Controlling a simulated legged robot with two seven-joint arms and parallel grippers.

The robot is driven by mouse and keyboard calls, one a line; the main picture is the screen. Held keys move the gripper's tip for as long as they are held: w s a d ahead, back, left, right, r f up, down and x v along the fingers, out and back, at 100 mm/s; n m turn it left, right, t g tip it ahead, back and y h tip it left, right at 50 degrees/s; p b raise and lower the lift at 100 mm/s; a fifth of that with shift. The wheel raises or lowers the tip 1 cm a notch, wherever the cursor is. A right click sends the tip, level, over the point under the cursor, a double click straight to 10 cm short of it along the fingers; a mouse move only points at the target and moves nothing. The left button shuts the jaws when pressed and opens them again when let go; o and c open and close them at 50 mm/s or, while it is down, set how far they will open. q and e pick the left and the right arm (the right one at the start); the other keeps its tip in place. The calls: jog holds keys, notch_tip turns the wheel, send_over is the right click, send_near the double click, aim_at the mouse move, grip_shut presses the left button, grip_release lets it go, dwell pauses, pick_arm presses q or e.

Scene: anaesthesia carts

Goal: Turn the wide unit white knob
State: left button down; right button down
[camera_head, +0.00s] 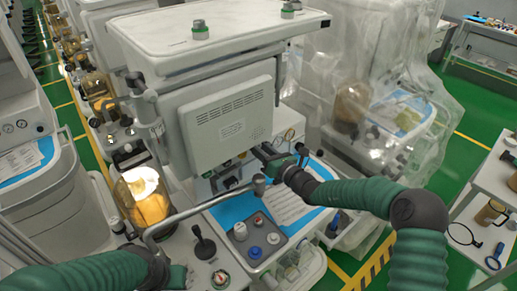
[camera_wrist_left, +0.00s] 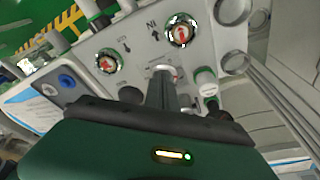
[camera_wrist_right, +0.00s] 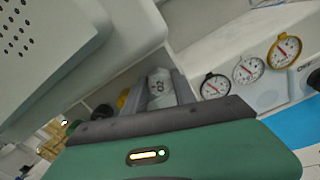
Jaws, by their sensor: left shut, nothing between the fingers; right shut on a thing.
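A white knob (camera_wrist_right: 160,88) marked O2 sits between the two fingers of my right gripper (camera_wrist_right: 162,80) in the right wrist view. The gripper is shut on its sides. In the head view my right gripper (camera_head: 262,156) reaches in from the right to the front of the wide unit (camera_head: 228,115), just under its grey panel. The knob is hidden there. My left gripper (camera_wrist_left: 163,85) is shut and empty in the left wrist view, over a panel with red-centred dials (camera_wrist_left: 182,30). In the head view the left arm is low at the left edge.
Three round gauges (camera_wrist_right: 248,70) sit right of the knob. Below my right arm are a grey block with several knobs (camera_head: 258,240) and a blue mat (camera_head: 232,208). A bent metal rail (camera_head: 195,210) and a black-handled lever (camera_head: 203,243) stand near the left arm.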

jog(key=shift+s+f, duration=0.1)
jog(key=shift+f, duration=0.25)
jog(key=c, duration=1.3)
grip_release()
jog(key=shift+d+r, duration=0.1)
jog(key=v, duration=1.6)
jog(key=shift+s+d+b, duration=0.25)
jog(key=shift+d+b, duration=0.05)
jog(key=shift+b, duration=0.05)
